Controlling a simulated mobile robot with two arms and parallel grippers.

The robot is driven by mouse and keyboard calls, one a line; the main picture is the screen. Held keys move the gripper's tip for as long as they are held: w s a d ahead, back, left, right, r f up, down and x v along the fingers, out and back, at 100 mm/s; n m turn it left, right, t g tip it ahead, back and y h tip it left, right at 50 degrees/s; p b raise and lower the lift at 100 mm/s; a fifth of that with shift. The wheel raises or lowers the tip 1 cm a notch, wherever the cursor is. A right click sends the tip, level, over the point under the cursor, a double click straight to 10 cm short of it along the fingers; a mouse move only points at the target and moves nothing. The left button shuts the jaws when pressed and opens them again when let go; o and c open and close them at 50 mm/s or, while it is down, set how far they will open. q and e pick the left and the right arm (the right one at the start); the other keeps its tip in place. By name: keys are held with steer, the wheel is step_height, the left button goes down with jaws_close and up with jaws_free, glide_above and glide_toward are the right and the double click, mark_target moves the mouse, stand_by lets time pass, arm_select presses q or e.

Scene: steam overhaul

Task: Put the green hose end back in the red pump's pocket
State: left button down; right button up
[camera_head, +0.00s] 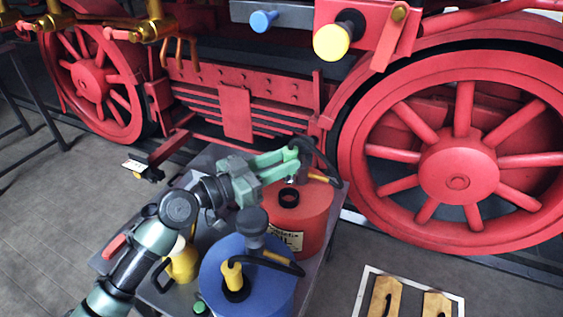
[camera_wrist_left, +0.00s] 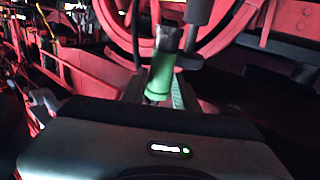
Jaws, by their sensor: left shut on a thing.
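The red pump (camera_head: 312,222) is a round red can on the grey cart. A black ring-shaped pocket (camera_head: 288,198) stands on its top and looks empty. My left gripper (camera_head: 291,158) is above the red pump's far side, behind and above the pocket in the picture. It is shut on the green hose end (camera_wrist_left: 161,76), which shows upright between the fingers in the left wrist view. In the head view the hose end is mostly hidden by the fingers. A black hose (camera_head: 328,160) curves away to the right of the gripper. My right gripper is not in view.
A blue pump (camera_head: 270,290) with a yellow hose end (camera_head: 232,275) in its pocket stands in front of the red pump. A yellow can (camera_head: 183,264) stands left of it. The locomotive's red wheel (camera_head: 458,168) and frame rise close behind the cart (camera_head: 160,299).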

arm_select(q)
steer(key=shift+r, duration=0.15)
steer(key=c, duration=1)
jaws_free()
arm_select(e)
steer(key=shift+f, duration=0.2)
